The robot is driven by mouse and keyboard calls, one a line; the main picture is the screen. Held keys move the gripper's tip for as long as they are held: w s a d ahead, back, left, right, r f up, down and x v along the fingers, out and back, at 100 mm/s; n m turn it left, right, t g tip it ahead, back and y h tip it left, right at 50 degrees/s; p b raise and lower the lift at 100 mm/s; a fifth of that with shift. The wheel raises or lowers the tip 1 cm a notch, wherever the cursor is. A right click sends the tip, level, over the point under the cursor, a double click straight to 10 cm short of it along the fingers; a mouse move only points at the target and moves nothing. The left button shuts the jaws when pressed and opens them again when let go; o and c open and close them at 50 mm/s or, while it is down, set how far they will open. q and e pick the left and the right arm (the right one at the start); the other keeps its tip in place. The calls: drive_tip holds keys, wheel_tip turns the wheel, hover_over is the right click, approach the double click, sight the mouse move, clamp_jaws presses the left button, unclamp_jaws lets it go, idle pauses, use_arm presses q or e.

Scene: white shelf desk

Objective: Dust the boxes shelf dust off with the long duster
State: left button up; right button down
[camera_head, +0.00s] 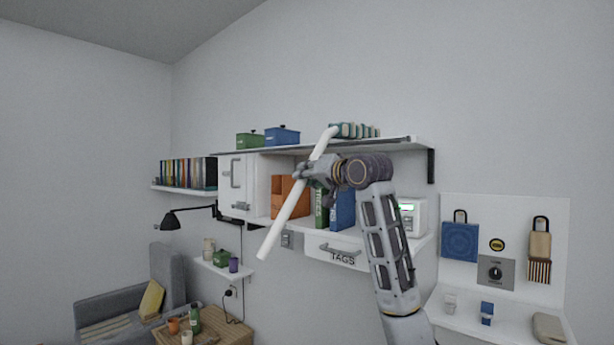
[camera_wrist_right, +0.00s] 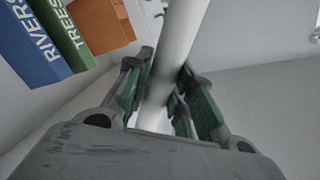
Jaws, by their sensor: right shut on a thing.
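My right gripper (camera_head: 310,175) is shut on the white handle (camera_head: 282,217) of the long duster, in front of the shelf unit. The handle slants from lower left to upper right. Its teal-and-white striped head (camera_head: 356,130) shows at the top shelf, right of the boxes; I cannot tell if it touches the surface. The right wrist view shows the fingers (camera_wrist_right: 165,105) around the handle (camera_wrist_right: 178,45). A green box (camera_head: 250,141) and a blue box (camera_head: 283,136) stand on the top shelf (camera_head: 400,145). A dark grey strip runs along this shelf; I cannot tell if it is dust. My left gripper is out of view.
A black lamp (camera_head: 172,219) juts out at left. A tool panel (camera_head: 505,220) hangs at right. Wall above the boxes is clear.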

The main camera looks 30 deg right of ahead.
drive_tip(key=shift+r+p, duration=0.85)
drive_tip(key=shift+r, duration=0.15)
drive_tip(key=shift+w, duration=0.1)
drive_tip(key=shift+w+a, duration=0.2)
drive_tip(key=shift+w, duration=0.1)
drive_tip(key=shift+w+a+p, duration=0.25)
drive_tip(key=shift+w+p, duration=0.25)
drive_tip(key=shift+w, duration=0.15)
drive_tip(key=shift+w+a+p, duration=0.25)
drive_tip(key=shift+w+p, duration=0.25)
drive_tip(key=shift+w, duration=0.15)
drive_tip(key=shift+f+b, duration=0.65)
drive_tip(key=shift+f, duration=0.35)
idle(0.5)
drive_tip(key=shift+a, duration=0.15)
drive_tip(key=shift+s+a, duration=0.35)
drive_tip(key=shift+a, duration=0.35)
drive_tip(key=shift+d, duration=0.1)
